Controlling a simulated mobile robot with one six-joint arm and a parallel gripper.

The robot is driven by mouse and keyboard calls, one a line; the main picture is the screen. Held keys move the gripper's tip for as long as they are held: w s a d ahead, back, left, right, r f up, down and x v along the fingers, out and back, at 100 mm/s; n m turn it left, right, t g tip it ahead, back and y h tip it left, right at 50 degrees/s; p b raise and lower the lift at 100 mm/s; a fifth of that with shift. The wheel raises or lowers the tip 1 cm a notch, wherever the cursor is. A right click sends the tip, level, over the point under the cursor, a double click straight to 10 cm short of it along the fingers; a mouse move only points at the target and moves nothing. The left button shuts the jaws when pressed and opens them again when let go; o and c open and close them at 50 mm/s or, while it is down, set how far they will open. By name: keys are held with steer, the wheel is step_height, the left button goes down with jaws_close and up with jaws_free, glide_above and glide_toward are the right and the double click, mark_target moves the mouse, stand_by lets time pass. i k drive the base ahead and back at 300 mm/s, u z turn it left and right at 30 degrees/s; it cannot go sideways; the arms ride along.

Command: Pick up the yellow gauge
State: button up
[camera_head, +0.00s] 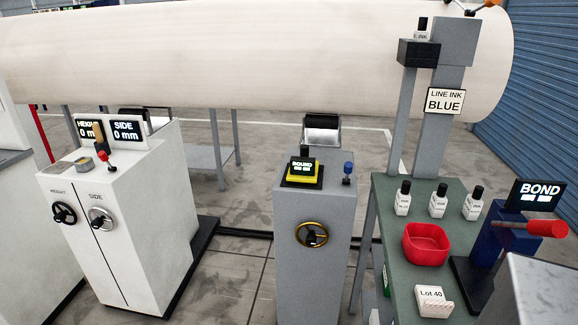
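A yellow block (303,171) with a small dark screen reading "ROUND" sits on top of the grey cabinet (313,215) in the middle of the picture. It rests on or in a dark base and is the only clearly yellow gauge-like thing I see. The screen stands at its back and hides part of it. My gripper does not show in this view, so where it is relative to the yellow block cannot be seen.
A blue-knobbed lever (348,169) stands right of the yellow block, and a dark-faced post (322,130) rises behind it. A white cabinet (140,210) is at left. A green bench (405,265) at right holds ink bottles and a red bowl (426,244). A large pale roll spans the back.

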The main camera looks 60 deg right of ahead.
mark_target(302, 170)
steer(key=z, duration=0.1)
steer(key=i, duration=1.25)
steer(key=z, duration=0.1)
